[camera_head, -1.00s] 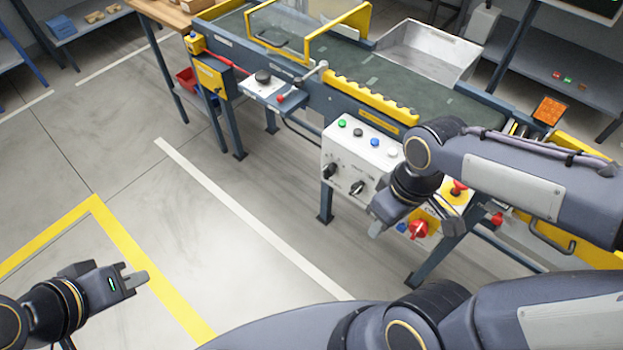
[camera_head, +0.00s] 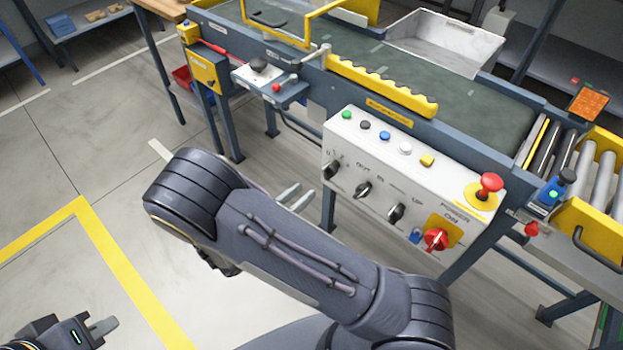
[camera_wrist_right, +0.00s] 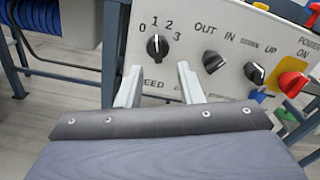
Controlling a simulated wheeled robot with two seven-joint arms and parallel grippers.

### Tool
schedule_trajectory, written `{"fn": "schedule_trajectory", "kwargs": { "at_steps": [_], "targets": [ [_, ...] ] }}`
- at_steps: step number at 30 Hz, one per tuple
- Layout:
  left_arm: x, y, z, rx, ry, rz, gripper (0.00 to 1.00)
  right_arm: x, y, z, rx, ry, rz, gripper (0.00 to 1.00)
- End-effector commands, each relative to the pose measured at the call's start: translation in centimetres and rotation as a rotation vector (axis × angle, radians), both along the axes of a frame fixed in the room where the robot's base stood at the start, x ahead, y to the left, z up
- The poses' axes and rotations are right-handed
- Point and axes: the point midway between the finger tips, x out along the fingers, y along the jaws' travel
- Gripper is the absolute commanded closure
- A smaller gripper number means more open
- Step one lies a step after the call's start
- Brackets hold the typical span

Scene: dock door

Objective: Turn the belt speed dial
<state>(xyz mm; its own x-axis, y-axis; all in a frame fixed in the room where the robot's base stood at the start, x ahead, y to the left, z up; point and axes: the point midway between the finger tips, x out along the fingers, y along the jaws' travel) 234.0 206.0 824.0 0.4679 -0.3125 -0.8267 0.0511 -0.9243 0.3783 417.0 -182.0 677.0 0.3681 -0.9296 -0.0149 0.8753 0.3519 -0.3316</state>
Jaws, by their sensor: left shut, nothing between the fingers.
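The belt speed dial (camera_head: 331,170) is the black knob at the left end of the white control panel's front. In the right wrist view the dial (camera_wrist_right: 157,47) sits beside the marks 0 to 3, its white line pointing up, about at 1. My right gripper (camera_head: 293,196) is in front of the panel, to the left of and below the dial. In its wrist view the gripper (camera_wrist_right: 157,76) is open, its two fingers apart with the dial beyond and between them, apparently not touching. My left gripper (camera_head: 103,327) is shut and empty at the lower left, far from the panel.
Right of the dial are an OUT/IN knob (camera_wrist_right: 212,62), an UP knob (camera_wrist_right: 254,73) and a red power switch (camera_head: 436,239). A red emergency button (camera_head: 489,183) sits at the panel's right end. Coloured buttons line the top. The conveyor (camera_head: 450,110) stands behind.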

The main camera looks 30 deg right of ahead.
Motion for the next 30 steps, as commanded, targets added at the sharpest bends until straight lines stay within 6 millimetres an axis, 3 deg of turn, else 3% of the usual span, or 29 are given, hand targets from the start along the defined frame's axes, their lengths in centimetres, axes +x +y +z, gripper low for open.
{"fn": "schedule_trajectory", "kwargs": {
  "at_steps": [5,12,18,28,30],
  "targets": [
    [0.0,0.0,-0.2,0.0,0.0,0.0,1.0,0.7,-0.9,-0.2,-0.024,0.004,0.017,0.66],
    [0.0,0.0,-0.4,0.0,0.0,0.0,1.0,2.1,-4.6,-0.2,-0.021,0.005,0.014,0.66],
    [0.0,0.0,-0.6,0.0,0.0,0.0,1.0,3.0,-6.6,-0.2,-0.019,0.003,0.014,0.66],
    [0.0,0.0,-0.6,0.0,0.0,0.0,1.0,3.1,-7.0,-0.2,-0.018,0.005,0.016,0.66],
    [0.0,0.0,-0.6,0.0,0.0,0.0,1.0,3.1,-7.0,-0.2,-0.018,0.005,0.016,0.74]
  ]
}}
